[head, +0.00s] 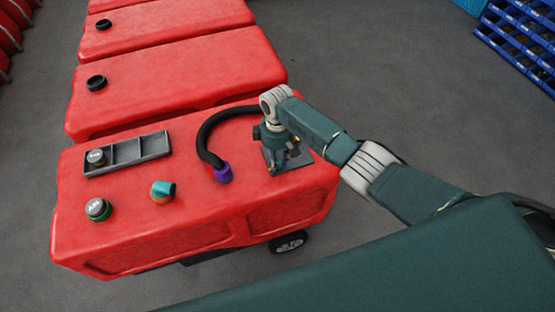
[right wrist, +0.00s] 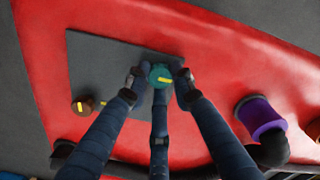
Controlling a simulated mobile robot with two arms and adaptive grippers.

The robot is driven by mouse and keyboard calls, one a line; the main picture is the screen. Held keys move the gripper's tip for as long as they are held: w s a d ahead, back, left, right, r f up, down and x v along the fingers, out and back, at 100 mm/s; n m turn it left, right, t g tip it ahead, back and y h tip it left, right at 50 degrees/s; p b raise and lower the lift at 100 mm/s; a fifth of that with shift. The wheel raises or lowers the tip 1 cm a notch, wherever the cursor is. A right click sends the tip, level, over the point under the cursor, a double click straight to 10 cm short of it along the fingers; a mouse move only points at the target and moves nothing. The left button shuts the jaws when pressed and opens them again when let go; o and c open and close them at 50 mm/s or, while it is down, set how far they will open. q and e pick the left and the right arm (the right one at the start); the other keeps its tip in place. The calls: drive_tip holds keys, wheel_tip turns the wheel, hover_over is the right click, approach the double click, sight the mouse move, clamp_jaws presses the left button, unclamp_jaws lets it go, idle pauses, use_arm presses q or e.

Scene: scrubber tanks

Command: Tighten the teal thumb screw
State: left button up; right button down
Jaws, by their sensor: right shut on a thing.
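The teal thumb screw (right wrist: 160,74) has a yellow mark on top and stands at the edge of a dark grey plate (right wrist: 105,68) on the red tank. My right gripper (right wrist: 158,80) is shut on it, with fingers on both sides of the screw. In the head view the right gripper (head: 277,158) reaches down over the plate (head: 300,161) at the right end of the nearest tank and hides the screw there. A brown knob (right wrist: 84,106) with a yellow mark sits on the same plate. My left gripper is not in view.
The nearest red tank (head: 110,235) carries a black hose (head: 205,135) with a purple collar (head: 223,174), close left of the gripper. Further left are a teal elbow fitting (head: 163,190), a dark cap (head: 98,209) and a grey divided tray (head: 126,153). More red tanks stand behind.

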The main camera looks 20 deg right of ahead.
drive_tip(key=shift+w+a+r, duration=0.15)
drive_tip(key=shift+w+r, duration=0.15)
drive_tip(key=c, duration=1.6)
unclamp_jaws()
drive_tip(key=shift+o, duration=0.7)
drive_tip(key=shift+s+f, duration=0.1)
drive_tip(key=shift+s, duration=0.1)
wheel_tip(320, 180, up, 12)
